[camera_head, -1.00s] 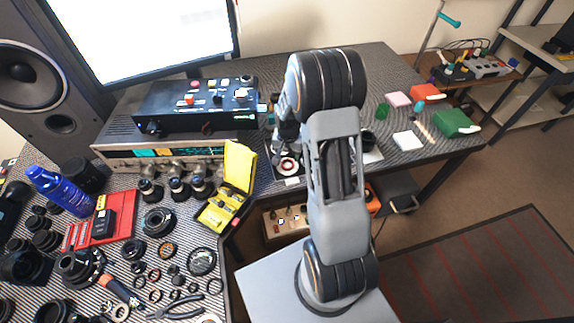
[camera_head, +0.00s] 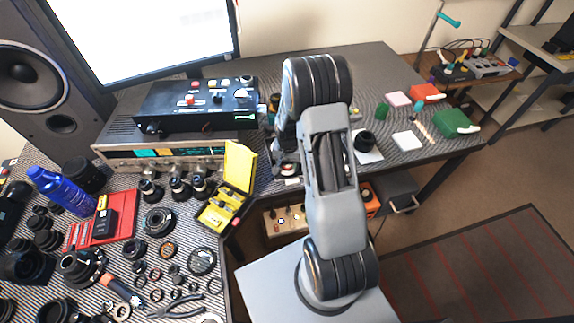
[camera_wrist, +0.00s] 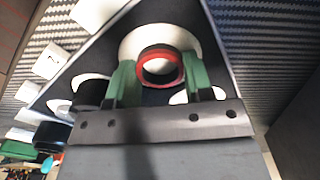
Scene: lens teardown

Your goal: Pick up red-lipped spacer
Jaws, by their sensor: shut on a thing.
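The red-lipped spacer (camera_wrist: 160,55) is a dark ring with a red rim, seen in the wrist view. It sits between the two green fingers of my gripper (camera_wrist: 158,75), which are shut on it. Behind it lies a white round patch (camera_wrist: 190,35) on a dark mat; I cannot tell whether the spacer still touches it. In the head view my arm hides most of the gripper and the spacer.
A black cylinder on a white card (camera_head: 366,150) is right of my arm. A yellow open case (camera_head: 228,190) and a black control box (camera_head: 200,103) are to the left. Lens parts and tools crowd the left bench.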

